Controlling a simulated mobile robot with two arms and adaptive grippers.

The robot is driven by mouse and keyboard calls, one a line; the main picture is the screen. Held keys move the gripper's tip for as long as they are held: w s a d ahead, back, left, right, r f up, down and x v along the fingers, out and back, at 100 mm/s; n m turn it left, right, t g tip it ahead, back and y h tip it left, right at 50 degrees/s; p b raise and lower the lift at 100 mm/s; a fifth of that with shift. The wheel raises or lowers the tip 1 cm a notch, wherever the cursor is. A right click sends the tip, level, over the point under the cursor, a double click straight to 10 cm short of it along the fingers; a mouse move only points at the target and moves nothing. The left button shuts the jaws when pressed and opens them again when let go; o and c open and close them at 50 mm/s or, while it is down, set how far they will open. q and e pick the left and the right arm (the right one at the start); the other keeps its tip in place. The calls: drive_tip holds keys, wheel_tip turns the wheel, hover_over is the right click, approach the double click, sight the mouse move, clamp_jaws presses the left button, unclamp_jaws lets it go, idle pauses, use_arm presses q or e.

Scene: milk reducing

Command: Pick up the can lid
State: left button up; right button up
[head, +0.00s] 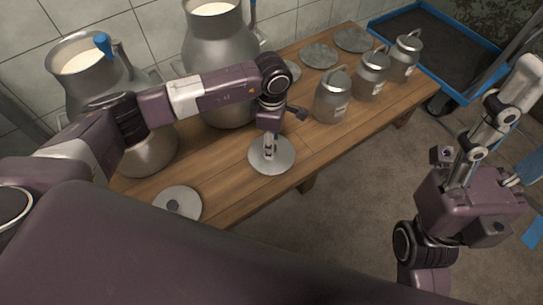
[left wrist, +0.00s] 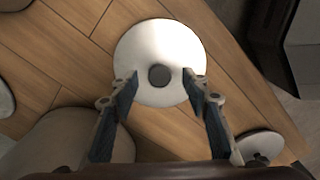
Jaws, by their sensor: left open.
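A round pale metal can lid (head: 285,163) with a dark central knob lies flat on the wooden table, near its front edge. My left gripper (head: 269,147) points down over the lid's middle. In the left wrist view the lid (left wrist: 160,40) lies between and beyond the fingertips, its dark knob (left wrist: 159,76) centred in the gap. The left gripper (left wrist: 160,82) is open and empty; whether its tips touch the lid is unclear. My right arm is at the right, away from the table; the state of its gripper (head: 470,165) is unclear.
Another lid (head: 187,194) lies at the table's near left. Large milk jugs (head: 85,85) (head: 215,45) stand along the wall. Small metal cans (head: 331,98) (head: 371,75) (head: 403,60) and flat lids (head: 320,55) (head: 353,40) occupy the far end. A blue-rimmed cart (head: 450,75) stands beyond.

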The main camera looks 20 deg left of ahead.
use_arm(q)
drive_tip(key=shift+f, duration=0.8)
drive_tip(key=shift+r, duration=0.1)
clamp_jaws()
